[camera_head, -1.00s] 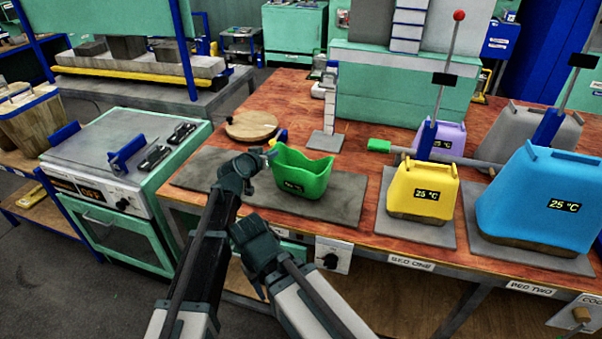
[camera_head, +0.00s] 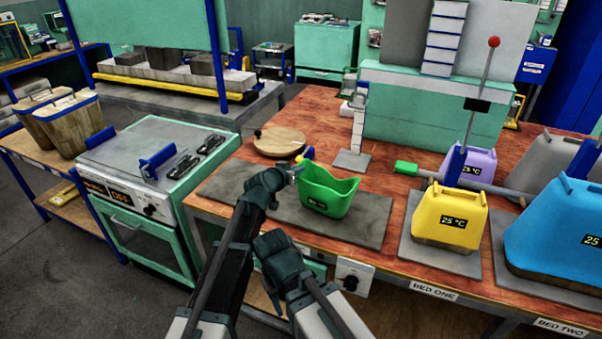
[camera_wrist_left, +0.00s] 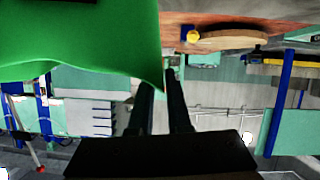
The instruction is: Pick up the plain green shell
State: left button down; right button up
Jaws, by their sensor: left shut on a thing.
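The green shell (camera_head: 328,193), an open-topped cup with a wavy rim and a small dark label, is over the grey mat (camera_head: 370,226) on the red-brown bench. I cannot tell whether its base touches the mat. My left gripper (camera_head: 297,171) is shut on the upper left edge of the shell. In the left wrist view, the green shell (camera_wrist_left: 80,40) fills the upper left and its pointed rim corner lies at the two dark fingers. My right arm (camera_head: 280,262) shows lower down, apart from the shell; its fingertips cannot be made out.
A round wooden board (camera_head: 279,141) lies behind the shell. Right of it stand a yellow shell (camera_head: 450,210), a blue shell (camera_head: 560,215) and a purple shell (camera_head: 462,160) by a lever press. A green oven (camera_head: 150,215) stands to the left. The mat's right part is clear.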

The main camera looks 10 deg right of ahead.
pick_arm(q)
notch_tip(320, 180, up, 10)
jog(key=p, duration=0.9)
jog(key=shift+f, duration=0.3)
jog(key=shift+s, duration=0.1)
